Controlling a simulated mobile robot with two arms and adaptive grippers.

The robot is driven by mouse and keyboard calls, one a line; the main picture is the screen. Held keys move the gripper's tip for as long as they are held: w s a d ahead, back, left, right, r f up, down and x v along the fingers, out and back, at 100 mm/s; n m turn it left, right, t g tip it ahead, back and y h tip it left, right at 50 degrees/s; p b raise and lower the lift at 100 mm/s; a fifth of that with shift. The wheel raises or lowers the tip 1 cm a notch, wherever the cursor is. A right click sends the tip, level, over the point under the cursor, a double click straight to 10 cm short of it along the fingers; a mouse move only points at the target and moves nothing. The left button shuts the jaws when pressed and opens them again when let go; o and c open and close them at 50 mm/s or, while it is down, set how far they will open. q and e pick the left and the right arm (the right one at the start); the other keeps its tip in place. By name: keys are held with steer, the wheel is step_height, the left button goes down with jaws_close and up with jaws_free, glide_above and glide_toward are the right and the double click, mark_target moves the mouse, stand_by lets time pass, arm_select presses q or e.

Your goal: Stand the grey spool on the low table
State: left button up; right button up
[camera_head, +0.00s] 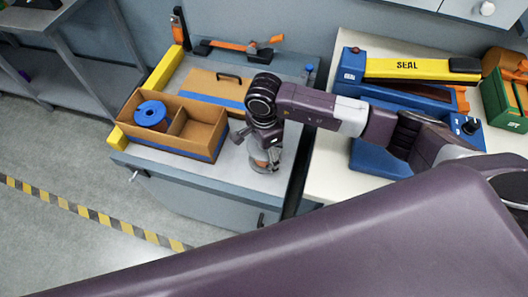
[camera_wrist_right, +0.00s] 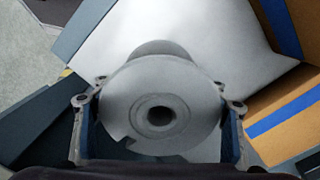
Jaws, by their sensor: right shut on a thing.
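The grey spool (camera_wrist_right: 152,112) sits between the fingers of my right gripper (camera_wrist_right: 158,108) in the right wrist view, with its round flange and dark centre hole facing the camera. In the head view my right gripper (camera_head: 266,155) points down over the right part of the low grey table (camera_head: 215,171). The spool (camera_head: 262,167) shows only partly below the fingers there. I cannot tell whether it touches the tabletop. The tabletop also shows behind the spool in the right wrist view (camera_wrist_right: 215,40). My left gripper is not in view.
A cardboard box (camera_head: 196,103) with two compartments stands left of my right gripper, with a blue spool (camera_head: 150,114) in its left one. A closed cardboard box (camera_head: 213,86) lies behind it. A sealing machine (camera_head: 405,70) stands on the white table at right.

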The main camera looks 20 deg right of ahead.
steer(key=shift+w, duration=0.1)
steer(key=o, duration=1.4)
steer(key=shift+f, duration=0.15)
steer(key=o, duration=0.6)
steer(key=shift+r, duration=0.3)
step_height(320, 180, up, 12)
steer(key=shift+f+b, duration=0.1)
steer(key=shift+b, duration=0.9)
